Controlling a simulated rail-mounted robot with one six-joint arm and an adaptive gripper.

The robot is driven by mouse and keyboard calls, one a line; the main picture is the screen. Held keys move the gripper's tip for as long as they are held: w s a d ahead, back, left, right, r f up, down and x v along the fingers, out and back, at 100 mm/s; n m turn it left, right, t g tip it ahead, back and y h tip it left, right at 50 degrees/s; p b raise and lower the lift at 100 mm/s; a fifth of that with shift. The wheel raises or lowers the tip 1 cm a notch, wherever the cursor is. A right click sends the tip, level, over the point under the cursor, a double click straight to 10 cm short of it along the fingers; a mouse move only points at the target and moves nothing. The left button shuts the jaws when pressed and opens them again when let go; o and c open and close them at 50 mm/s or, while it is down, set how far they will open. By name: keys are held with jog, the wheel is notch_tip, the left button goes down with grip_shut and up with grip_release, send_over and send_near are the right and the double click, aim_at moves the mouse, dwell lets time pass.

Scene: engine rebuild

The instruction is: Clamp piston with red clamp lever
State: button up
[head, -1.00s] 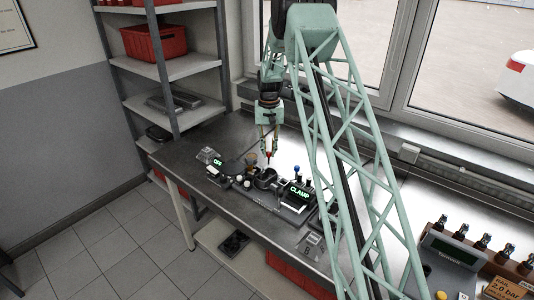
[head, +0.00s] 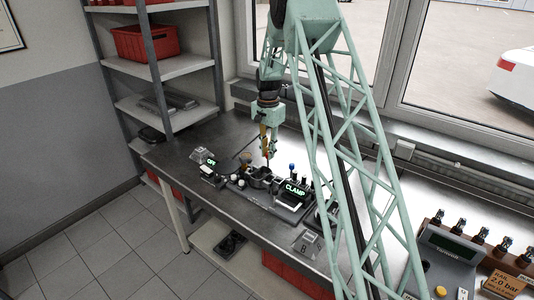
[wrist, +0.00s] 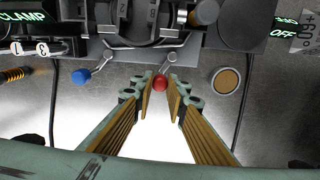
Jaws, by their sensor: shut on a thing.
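The red clamp lever (wrist: 160,82) shows its round red knob between my fingertips in the wrist view, its thin rod running up to the fixture. My gripper (wrist: 160,90) is shut on this knob; it also shows in the head view (head: 267,156), low over the fixture. The clamping fixture (wrist: 115,52) is a dark block across the top of the wrist view, and it stands on the bench in the head view (head: 262,183). The piston cannot be made out for certain among the dark round parts.
A blue-knobbed lever (wrist: 81,76) is left of my fingers, and a round tan-topped part (wrist: 226,81) is to the right. A lit CLAMP display (head: 296,190) and OFF display (head: 211,162) flank the fixture. The bench's left end (head: 185,152) is largely clear.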

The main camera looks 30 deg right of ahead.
jog(key=shift+s+m, duration=0.35)
jog(key=shift+m, duration=0.65)
jog(key=o, duration=0.9)
jog(key=shift+r, duration=0.1)
jog(key=shift+r, duration=5.9)
